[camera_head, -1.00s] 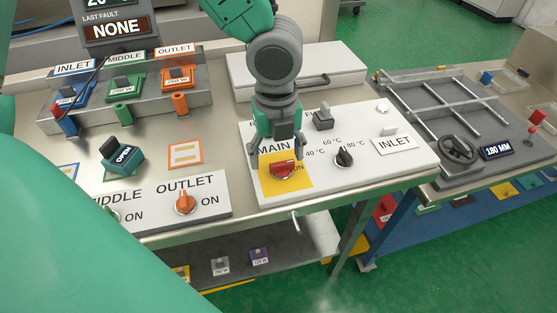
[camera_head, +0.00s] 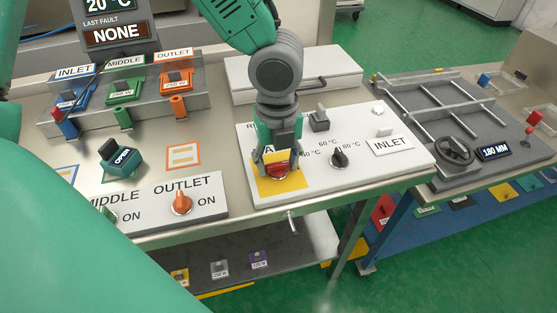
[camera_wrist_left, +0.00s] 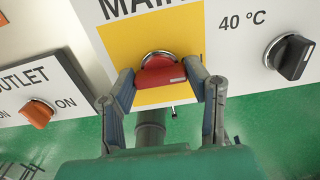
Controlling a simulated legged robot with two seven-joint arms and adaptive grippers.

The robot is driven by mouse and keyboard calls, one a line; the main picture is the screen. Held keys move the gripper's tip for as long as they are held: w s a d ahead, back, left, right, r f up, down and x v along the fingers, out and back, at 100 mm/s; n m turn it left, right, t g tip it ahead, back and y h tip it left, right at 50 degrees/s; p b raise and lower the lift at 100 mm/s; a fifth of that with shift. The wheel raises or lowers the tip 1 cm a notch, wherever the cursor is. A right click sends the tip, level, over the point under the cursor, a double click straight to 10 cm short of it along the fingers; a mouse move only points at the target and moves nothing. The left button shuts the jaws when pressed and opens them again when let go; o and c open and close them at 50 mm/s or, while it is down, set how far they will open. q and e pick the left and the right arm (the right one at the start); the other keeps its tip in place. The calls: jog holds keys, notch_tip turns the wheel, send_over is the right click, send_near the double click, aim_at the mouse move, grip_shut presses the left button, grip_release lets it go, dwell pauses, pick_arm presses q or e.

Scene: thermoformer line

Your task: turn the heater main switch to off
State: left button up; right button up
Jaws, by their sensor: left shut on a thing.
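The heater main switch is a red rotary knob (camera_head: 278,171) on a yellow square (camera_head: 262,188) of the white control panel. In the left wrist view the knob (camera_wrist_left: 159,74) has a white mark at its right end, and part of the MAIN label shows above it. My left gripper (camera_head: 278,165) has come down from above onto the knob. In the left wrist view its two fingers (camera_wrist_left: 163,84) stand at the knob's left and right ends, shut on it. The fingers and arm hide part of the panel lettering. My right gripper does not show in the head view.
A black temperature knob (camera_head: 339,158) and an INLET plate (camera_head: 389,146) are right of the main switch. An orange OUTLET knob (camera_head: 181,203) is to the left. A teal OPEN block (camera_head: 122,160) lies on the table, and a handwheel (camera_head: 456,150) stands on the right-hand bench.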

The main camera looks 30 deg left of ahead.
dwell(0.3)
pick_arm(q)
jog(key=n+p, duration=0.2)
jog(key=n, duration=0.2)
jog(key=n+p, duration=0.3)
jog(key=n, duration=0.2)
jog(key=n+p, duration=0.2)
jog(key=n, duration=0.2)
jog(key=shift+n+p, duration=0.3)
jog(key=shift+n, duration=0.1)
jog(key=shift+n+p, duration=0.85)
jog(key=shift+n, duration=1.15)
jog(key=o, duration=1.2)
jog(key=shift+w+d, duration=0.1)
jog(key=shift+c, duration=0.2)
jog(key=shift+f, duration=0.1)
